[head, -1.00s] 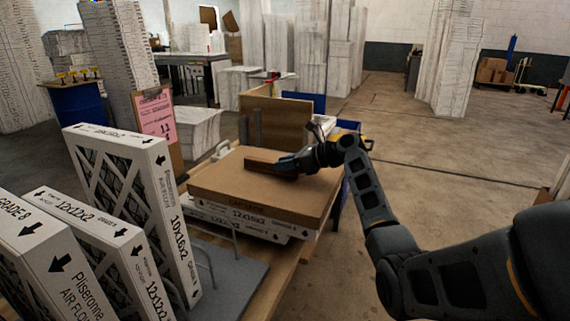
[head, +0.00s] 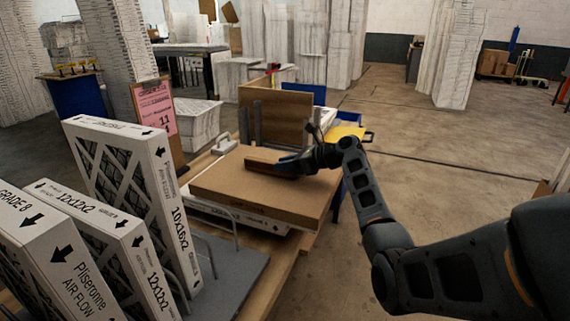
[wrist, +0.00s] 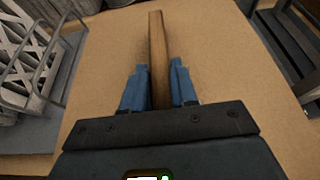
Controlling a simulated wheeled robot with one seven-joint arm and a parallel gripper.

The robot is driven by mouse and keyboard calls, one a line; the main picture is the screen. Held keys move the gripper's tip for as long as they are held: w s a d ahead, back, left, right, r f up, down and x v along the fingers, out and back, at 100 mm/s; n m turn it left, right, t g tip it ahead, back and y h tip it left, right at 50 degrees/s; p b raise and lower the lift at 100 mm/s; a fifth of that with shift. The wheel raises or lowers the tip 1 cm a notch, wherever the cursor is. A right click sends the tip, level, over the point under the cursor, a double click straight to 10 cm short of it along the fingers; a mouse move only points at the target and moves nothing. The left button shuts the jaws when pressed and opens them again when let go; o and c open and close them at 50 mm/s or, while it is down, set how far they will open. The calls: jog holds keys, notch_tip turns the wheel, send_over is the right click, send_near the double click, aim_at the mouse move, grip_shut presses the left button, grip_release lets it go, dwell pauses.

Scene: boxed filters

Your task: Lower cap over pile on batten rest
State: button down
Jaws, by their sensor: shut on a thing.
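A brown cardboard cap (head: 250,188) with a wooden bar handle (head: 262,163) on top sits over a pile of white boxed filters (head: 262,219) on the bench. The pile's lower side shows below the cap's front edge; its upper part is hidden. My gripper (head: 288,166) is shut on the bar handle. In the wrist view, the blue fingers of my gripper (wrist: 157,70) press both sides of the bar handle (wrist: 157,35), above the flat cap top (wrist: 225,70). The batten rest under the pile cannot be made out.
Upright boxed filters (head: 137,190) stand in a wire rack on a grey base (head: 235,262) at the left. A clipboard with a pink sheet (head: 155,108) and a wooden box (head: 275,115) stand behind. Open floor (head: 430,180) lies to the right.

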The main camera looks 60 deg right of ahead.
jog(key=c, duration=0.8)
grip_release()
jog(key=shift+v, duration=3.95)
